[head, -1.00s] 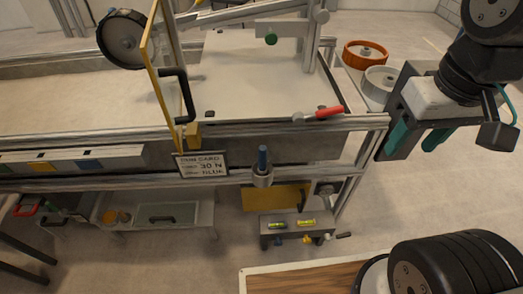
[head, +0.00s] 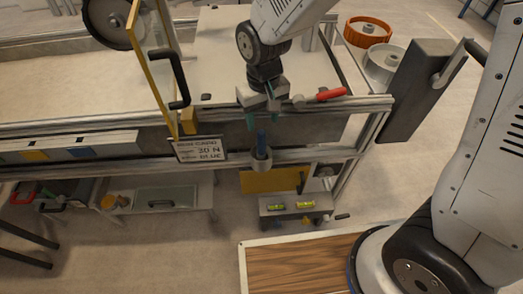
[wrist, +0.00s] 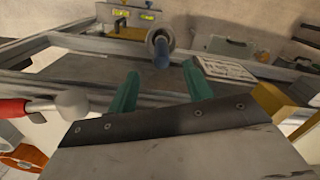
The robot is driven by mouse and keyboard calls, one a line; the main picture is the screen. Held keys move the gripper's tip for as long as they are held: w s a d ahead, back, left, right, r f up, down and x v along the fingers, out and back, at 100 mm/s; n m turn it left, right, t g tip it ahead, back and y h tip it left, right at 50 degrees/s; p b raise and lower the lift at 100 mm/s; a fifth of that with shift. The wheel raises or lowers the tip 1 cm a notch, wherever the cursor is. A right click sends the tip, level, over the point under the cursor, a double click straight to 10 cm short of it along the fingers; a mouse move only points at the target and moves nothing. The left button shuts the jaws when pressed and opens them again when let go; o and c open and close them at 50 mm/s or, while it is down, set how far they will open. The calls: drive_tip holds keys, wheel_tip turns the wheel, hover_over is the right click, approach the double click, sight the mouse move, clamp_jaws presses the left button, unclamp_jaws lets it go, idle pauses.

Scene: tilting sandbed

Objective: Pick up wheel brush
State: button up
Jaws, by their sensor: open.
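The wheel brush, as far as I can tell, is the item with the blue handle (head: 261,138), upright in a grey cup (head: 261,159) on the front rail. Its lower end is hidden in the cup. My gripper (head: 263,123) is open and empty, its teal fingertips just above and around the handle's top in the head view. The wrist view shows the blue handle (wrist: 161,54) beyond the gap between my two teal fingers (wrist: 161,70), apparently touching neither.
A red-handled tool (head: 322,95) lies on the bed's edge right of my gripper. A yellow-edged panel (head: 152,70) with a black handle stands to the left. A card (head: 199,149) hangs beside the cup.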

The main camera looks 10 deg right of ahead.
sight(261, 132)
wheel_tip(261, 132, down, 9)
drive_tip(key=shift+w+a+r, duration=0.15)
drive_tip(key=c, duration=1.1)
